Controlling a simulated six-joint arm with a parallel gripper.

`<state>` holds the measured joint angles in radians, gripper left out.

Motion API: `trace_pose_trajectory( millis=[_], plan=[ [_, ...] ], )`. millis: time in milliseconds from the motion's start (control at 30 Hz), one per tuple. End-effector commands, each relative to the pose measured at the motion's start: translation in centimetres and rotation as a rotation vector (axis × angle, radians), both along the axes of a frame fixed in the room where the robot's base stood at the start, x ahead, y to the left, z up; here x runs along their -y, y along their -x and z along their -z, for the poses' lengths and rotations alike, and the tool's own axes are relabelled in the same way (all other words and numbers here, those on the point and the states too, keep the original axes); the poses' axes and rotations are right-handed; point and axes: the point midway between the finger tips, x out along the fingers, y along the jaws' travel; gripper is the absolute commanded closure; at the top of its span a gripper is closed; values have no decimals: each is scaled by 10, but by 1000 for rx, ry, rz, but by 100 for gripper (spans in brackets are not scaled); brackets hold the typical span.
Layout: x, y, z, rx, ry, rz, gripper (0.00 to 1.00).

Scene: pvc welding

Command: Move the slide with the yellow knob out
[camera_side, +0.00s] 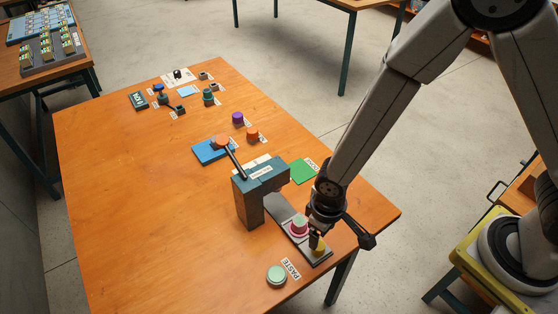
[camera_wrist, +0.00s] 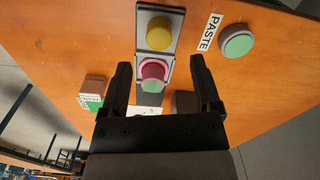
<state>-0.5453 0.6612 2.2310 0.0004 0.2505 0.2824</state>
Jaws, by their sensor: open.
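The slide (camera_side: 280,208) is a grey plate reaching out from the teal press (camera_side: 250,205) toward the table's front right. Its yellow knob (camera_side: 319,247) sits near the outer end, partly hidden by my gripper (camera_side: 314,236). A pink-red round part with a pale green top (camera_side: 298,226) stands on the plate between knob and press. In the wrist view, the yellow knob (camera_wrist: 159,32) lies beyond my open fingertips (camera_wrist: 159,62). The pink-red part (camera_wrist: 154,75) appears between the two fingers, with nothing visibly gripped. Whether a finger touches the slide I cannot tell.
A pale green round button (camera_side: 277,275) beside a PASTE label (camera_side: 290,268) is near the front edge. A green pad (camera_side: 302,171), a blue pad (camera_side: 208,152), and orange (camera_side: 252,134) and purple (camera_side: 238,118) pieces lie behind. The table's left side is clear.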

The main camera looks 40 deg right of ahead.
Motion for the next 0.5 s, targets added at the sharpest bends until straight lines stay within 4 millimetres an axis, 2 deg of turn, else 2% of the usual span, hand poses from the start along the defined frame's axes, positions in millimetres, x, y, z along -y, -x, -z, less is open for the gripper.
trace_pose_trajectory(
  millis=[200, 500],
  plan=[
    [0, 1, -9, -1, 0, 0, 19],
    [0, 1, -10, -2, 1, 0, 19]
  ],
)
